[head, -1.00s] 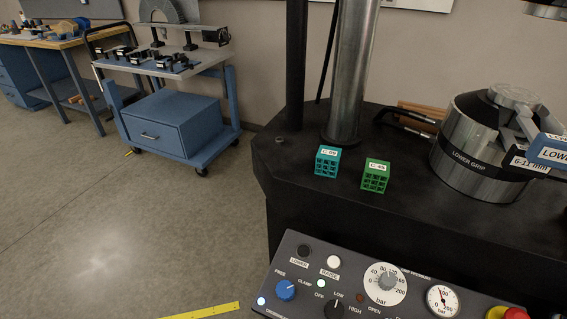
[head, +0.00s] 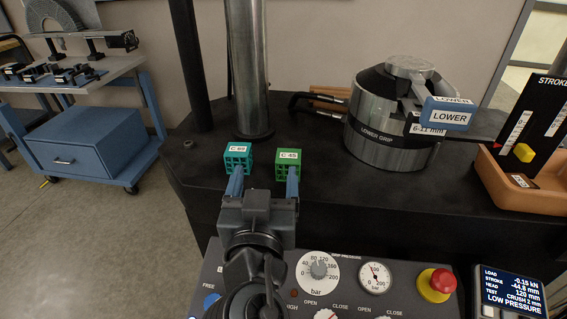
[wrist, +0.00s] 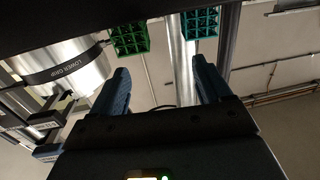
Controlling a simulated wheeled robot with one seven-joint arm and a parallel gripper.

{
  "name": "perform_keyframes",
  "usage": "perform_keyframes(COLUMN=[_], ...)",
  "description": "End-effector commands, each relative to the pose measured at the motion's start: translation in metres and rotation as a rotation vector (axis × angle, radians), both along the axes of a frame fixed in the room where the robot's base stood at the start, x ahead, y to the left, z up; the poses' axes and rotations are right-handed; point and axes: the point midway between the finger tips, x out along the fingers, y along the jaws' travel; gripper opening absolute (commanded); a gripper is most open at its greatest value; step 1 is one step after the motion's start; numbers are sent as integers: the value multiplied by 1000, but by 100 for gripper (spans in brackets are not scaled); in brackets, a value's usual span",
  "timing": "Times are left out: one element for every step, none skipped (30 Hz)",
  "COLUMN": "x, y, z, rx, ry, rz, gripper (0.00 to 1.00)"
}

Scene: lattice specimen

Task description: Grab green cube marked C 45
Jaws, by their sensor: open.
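The green lattice cube (head: 288,164) marked C 45 stands on the black machine bed, right of a teal lattice cube (head: 238,156) with its own white label. My gripper (head: 264,182) is open and empty in front of the cubes. In the head view its left finger overlaps the lower part of the teal cube and its right finger overlaps the lower part of the green cube. In the wrist view the green cube (wrist: 129,39) shows beyond the left finger and the teal cube (wrist: 200,23) beyond the right finger.
The steel lower grip (head: 390,125) stands right of the cubes, with a blue LOWER handle (head: 449,116). A steel column (head: 250,75) rises behind the cubes. The control panel (head: 345,292) with a red button (head: 436,283) is in front. An orange tray (head: 530,190) lies far right.

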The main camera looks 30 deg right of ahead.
Motion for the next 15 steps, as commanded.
perform_keyframes(x=[2, 2, 3, 3, 4, 4, 5, 6, 9, 11, 14, 17, 20, 23, 25], y=[-13, -18, -23, -26, -28, -31, -32, -34, -35, -37, -39, -41, -43, -45, -47], z=[-4, -5, -6, -6, -7, -7, -7, -7, -7, -6, -6, -6, -6, -6, -6], rx=[1, 2, 3, 4, 5, 5, 5, 5, 6, 5, 6, 5, 5, 5, 5], ry=[-1, -2, -3, -3, -4, -4, -5, -5, -6, -7, -6, -5, -5, -5, -5], rz=[-20, -27, -34, -38, -40, -43, -45, -46, -46, -46, -47, -47, -48, -48, -47], gripper=[78, 78, 78, 78, 78, 78, 78, 78, 78, 78, 78, 78, 78, 78, 78])
